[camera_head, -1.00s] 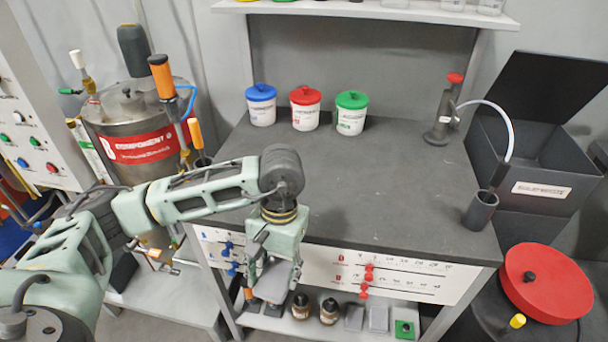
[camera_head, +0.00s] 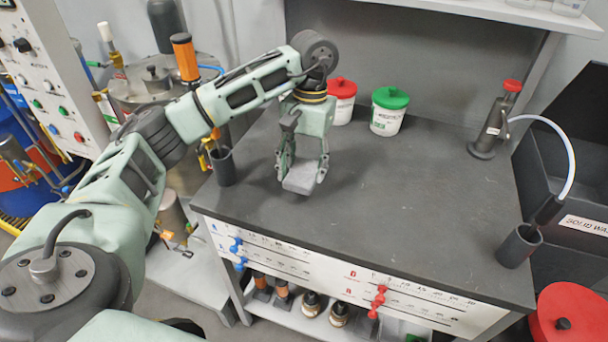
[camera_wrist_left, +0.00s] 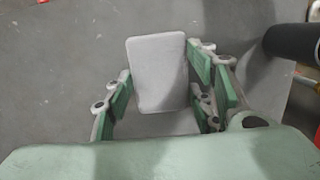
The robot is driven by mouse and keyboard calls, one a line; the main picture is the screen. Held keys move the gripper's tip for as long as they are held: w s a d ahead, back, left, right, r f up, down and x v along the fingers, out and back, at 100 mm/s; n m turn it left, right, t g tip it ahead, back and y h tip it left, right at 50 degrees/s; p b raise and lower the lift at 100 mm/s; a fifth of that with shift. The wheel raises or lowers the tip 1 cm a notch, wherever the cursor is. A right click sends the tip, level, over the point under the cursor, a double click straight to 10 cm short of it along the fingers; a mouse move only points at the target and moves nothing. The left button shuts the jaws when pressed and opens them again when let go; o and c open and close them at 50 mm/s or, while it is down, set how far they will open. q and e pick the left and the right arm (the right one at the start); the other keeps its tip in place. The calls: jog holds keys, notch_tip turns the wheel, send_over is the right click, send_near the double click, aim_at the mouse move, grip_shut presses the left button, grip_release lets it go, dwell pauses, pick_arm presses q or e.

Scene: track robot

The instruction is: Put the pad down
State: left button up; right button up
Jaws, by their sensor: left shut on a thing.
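A light grey, flat rectangular pad (camera_head: 301,179) is held in my left gripper (camera_head: 302,172) over the left part of the dark grey tabletop (camera_head: 410,215). The fingers are shut on its two sides and point down. In the left wrist view the pad (camera_wrist_left: 157,75) sits between the green finger pads of the gripper (camera_wrist_left: 160,85). It looks close to the tabletop, but I cannot tell whether it touches. My right gripper is not in view.
A dark cup (camera_head: 222,167) stands left of the gripper. White tubs with a red lid (camera_head: 341,101) and a green lid (camera_head: 390,111) stand behind. The middle is clear.

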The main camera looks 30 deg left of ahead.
aim_at(304, 176)
pick_arm(q)
jog(key=shift+w+a+f, duration=0.35)
jog(key=shift+w+f, duration=0.05)
jog(key=shift+w, duration=0.25)
jog(key=shift+w+a+f, duration=0.25)
jog(key=shift+w+f, duration=0.05)
jog(key=shift+f, duration=0.05)
notch_tip(304, 176, down, 4)
jog(key=shift+r+p, duration=0.1)
jog(key=shift+p, duration=0.55)
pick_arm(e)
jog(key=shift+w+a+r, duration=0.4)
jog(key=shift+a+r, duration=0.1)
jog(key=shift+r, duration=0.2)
pick_arm(q)
jog(key=shift+f, duration=0.2)
jog(key=o, duration=1.1)
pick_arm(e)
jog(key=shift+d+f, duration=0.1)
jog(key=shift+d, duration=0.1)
pick_arm(q)
jog(key=shift+r, duration=0.1)
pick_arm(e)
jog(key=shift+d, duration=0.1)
